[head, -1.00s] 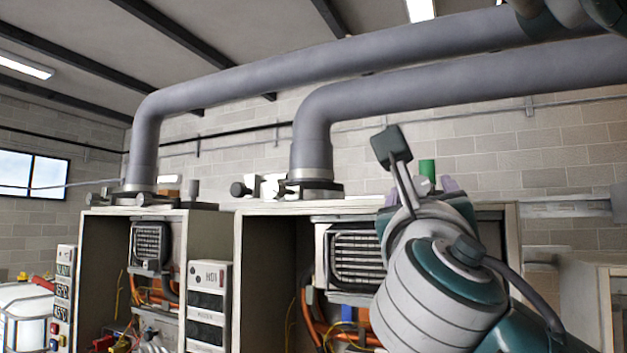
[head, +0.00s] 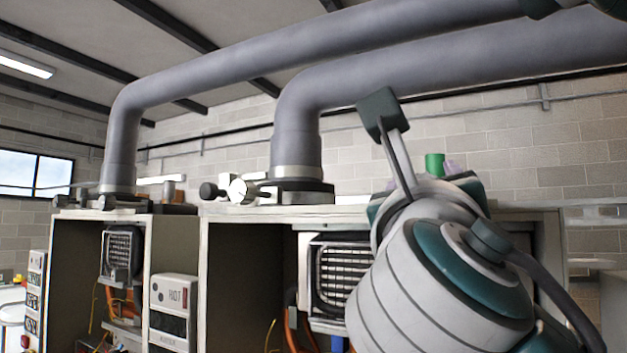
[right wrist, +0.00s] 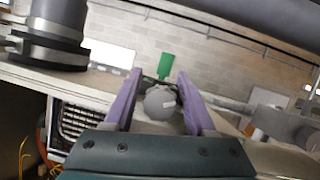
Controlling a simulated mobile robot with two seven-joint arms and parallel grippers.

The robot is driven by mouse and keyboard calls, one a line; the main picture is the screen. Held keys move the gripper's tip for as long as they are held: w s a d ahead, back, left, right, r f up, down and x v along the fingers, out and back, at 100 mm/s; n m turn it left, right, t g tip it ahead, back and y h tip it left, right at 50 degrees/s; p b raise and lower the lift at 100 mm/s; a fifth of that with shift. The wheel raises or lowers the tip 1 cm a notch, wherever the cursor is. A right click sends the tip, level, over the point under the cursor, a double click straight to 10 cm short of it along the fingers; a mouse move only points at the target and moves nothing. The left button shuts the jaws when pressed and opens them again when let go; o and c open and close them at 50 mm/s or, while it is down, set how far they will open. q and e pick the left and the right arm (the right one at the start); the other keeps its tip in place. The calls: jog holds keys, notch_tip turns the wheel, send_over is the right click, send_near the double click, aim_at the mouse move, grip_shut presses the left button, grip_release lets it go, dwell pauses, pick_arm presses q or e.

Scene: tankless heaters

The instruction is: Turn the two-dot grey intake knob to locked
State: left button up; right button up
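A round grey knob (right wrist: 160,102) with a paler raised mark shows between the fingers of my right gripper (right wrist: 159,82) in the right wrist view. The purple fingers are apart, with a gap visible on each side of the knob. I see no dots on it, so I cannot tell whether it is the two-dot knob. In the head view the right gripper (head: 450,168) is mostly hidden behind my wrist, above the right cabinet top, and the knob is hidden. My left gripper is not in view.
Thick grey pipes (head: 296,120) rise from the cabinet tops.

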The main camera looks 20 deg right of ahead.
grip_shut()
jog(key=m+b, duration=0.1)
jog(key=m+g+h+b, duration=0.1)
jog(key=m, duration=0.1)
jog(key=m+h+b, duration=0.1)
jog(key=m, duration=0.1)
jog(key=shift+d+f+g+b, duration=0.15)
jog(key=shift+f+g+b, duration=0.2)
jog(key=shift+g+b, duration=0.05)
jog(key=shift+s+r+m+g+h+b, duration=0.1)
jog(key=shift+m+g+h+b, duration=0.2)
jog(key=shift+m, duration=0.4)
jog(key=shift+r+m, duration=0.25)
jog(key=shift+m, duration=0.25)
jog(key=shift+o, duration=1)
grip_release()
